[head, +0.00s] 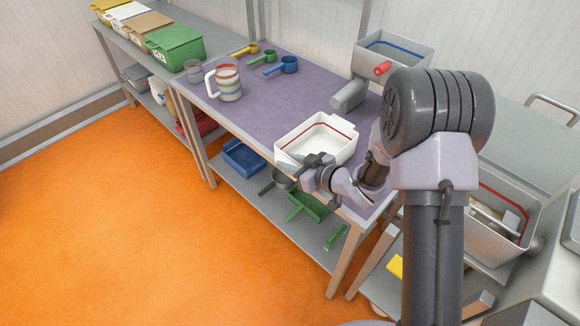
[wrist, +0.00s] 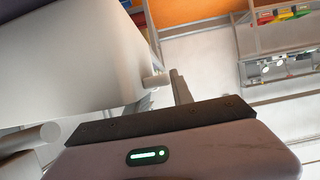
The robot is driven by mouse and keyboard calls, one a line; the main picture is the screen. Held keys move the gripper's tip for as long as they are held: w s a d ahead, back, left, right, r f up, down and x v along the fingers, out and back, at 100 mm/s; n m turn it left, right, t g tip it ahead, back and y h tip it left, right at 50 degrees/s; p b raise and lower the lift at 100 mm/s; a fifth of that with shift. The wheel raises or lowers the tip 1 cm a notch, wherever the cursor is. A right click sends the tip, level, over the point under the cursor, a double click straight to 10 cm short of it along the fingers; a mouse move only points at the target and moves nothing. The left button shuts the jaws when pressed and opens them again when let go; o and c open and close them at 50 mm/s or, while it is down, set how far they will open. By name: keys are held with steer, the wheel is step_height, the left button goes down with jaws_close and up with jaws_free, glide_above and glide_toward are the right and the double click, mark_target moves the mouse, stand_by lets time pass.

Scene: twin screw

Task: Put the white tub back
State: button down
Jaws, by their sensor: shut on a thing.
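The white tub (head: 303,139), an open box with a red line around its inside, is upright at the near edge of the purple tabletop. I cannot tell whether it rests there or is slightly above it. My gripper (head: 308,164) is at the tub's near end, shut on it; the exact grip is partly hidden by my wrist. In the wrist view the tub (wrist: 75,60) fills the left side, with a short peg on its wall beside my gripper's finger (wrist: 178,88).
The purple table (head: 270,105) bears a striped jug (head: 227,82), coloured scoops (head: 263,56) and a metal machine with a chute (head: 392,56) behind the tub. Lidded bins (head: 174,47) stand at far left. A lower shelf holds a blue tray (head: 243,158) and green pan (head: 308,204).

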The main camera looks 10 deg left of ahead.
steer(key=shift+d+f, duration=0.15)
steer(key=shift+f, duration=0.3)
steer(key=c, duration=1.1)
jaws_free()
steer(key=shift+r, duration=0.1)
